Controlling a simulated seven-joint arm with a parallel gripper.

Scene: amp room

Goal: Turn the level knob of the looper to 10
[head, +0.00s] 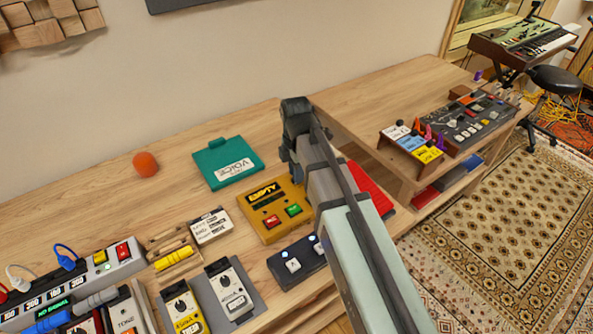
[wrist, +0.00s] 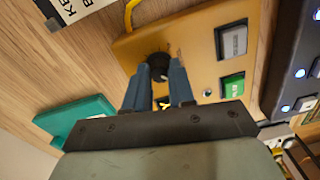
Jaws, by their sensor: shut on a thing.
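My gripper is shut on this knob. The fingers partly cover the knob, so I cannot read its pointer or any scale. In the head view my arm hides the knob and the fingertips.
A teal box (head: 228,163) lies behind the looper, and a dark pedal (head: 297,262) with lit lamps lies in front. A white-labelled box (head: 209,226) is to the left. An orange ball (head: 145,164) is farther back. Open table lies around the ball.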

